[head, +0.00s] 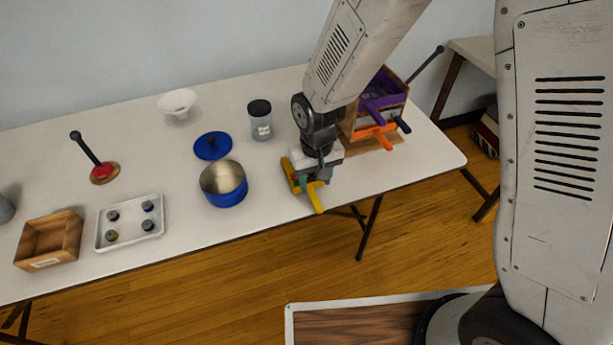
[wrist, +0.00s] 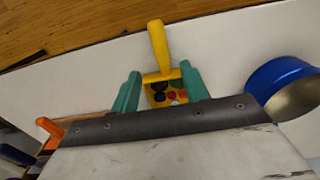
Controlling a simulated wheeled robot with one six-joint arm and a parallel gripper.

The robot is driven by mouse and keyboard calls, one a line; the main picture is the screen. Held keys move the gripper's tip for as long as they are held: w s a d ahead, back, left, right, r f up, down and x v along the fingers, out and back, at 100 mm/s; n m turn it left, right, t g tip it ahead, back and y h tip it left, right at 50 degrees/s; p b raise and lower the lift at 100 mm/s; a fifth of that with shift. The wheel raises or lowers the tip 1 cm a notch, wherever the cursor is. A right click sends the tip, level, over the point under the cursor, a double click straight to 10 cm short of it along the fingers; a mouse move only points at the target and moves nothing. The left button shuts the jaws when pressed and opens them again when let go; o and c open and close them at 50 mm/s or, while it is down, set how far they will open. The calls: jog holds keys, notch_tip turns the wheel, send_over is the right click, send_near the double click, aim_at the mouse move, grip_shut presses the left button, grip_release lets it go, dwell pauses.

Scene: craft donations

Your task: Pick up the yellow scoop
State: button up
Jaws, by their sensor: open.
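The yellow scoop (head: 317,200) lies on the white table near its front edge, right of the blue pot. In the wrist view its handle (wrist: 158,45) points away from my gripper, toward the table edge, and its pan holds several small dark, red, green and orange pieces. My gripper (head: 313,182) is over the scoop, pointing down. In the wrist view the teal fingers of my gripper (wrist: 160,72) are apart, one on each side of the scoop, with visible gaps. Part of the scoop's pan is hidden by my gripper in both views.
The blue pot (head: 226,194) stands left of my gripper, its blue lid (head: 212,146) behind it.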

aim_at(314, 196)
jog(key=f, duration=0.5)
jog(key=shift+s+a, duration=0.2)
grip_shut()
jog(key=shift+r, duration=0.1)
